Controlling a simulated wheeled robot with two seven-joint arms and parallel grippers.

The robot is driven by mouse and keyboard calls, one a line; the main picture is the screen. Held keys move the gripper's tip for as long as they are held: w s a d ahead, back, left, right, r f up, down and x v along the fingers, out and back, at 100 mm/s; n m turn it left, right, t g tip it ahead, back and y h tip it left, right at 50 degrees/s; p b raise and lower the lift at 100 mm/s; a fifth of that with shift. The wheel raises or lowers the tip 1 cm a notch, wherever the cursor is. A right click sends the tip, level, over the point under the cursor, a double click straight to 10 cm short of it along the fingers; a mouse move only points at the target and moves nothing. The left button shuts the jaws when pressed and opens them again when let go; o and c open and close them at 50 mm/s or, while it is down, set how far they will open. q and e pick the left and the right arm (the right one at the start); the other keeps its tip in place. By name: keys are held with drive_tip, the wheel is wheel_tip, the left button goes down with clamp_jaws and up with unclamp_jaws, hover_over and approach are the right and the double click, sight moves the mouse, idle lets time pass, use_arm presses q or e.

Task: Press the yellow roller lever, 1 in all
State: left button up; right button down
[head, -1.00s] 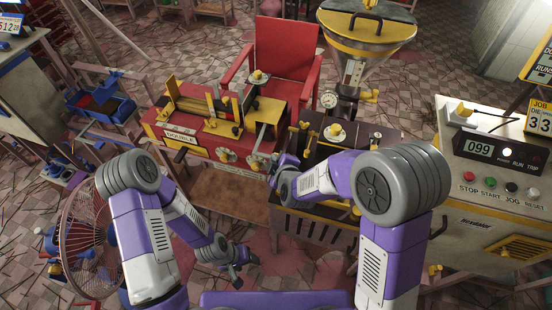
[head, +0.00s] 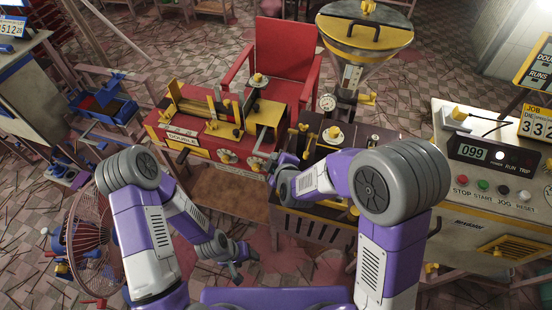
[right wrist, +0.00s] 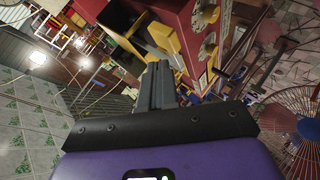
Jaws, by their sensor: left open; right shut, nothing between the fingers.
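I cannot single out the yellow roller lever for certain among several yellow parts. The red extruder machine (head: 200,143) stands in the middle of the head view, with yellow bars, dials and a grey post on top. In the right wrist view a yellow block (right wrist: 161,38) shows just beyond my right fingertips, beside the red machine body. My right gripper (head: 276,168) is at the machine's right front corner, shut and empty; its shut fingers show in the right wrist view (right wrist: 158,75). Whether they touch anything is unclear. My left gripper (head: 245,264) is open and empty, low in front of the machine.
A dark extruder bench (head: 315,230) with a gauge and hopper (head: 367,45) stands right of the red machine. A control console (head: 490,170) with buttons is at the far right. A red chair (head: 287,55) is behind. A fan (head: 88,245) stands at lower left.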

drive_tip(key=r+p, duration=0.1)
drive_tip(key=s+r+p, duration=0.1)
drive_tip(key=r+p, duration=0.2)
drive_tip(key=shift+s+a+r+p, duration=0.15)
drive_tip(key=shift+a+r+p, duration=0.15)
drive_tip(key=shift+r, duration=0.1)
idle(0.4)
idle(0.5)
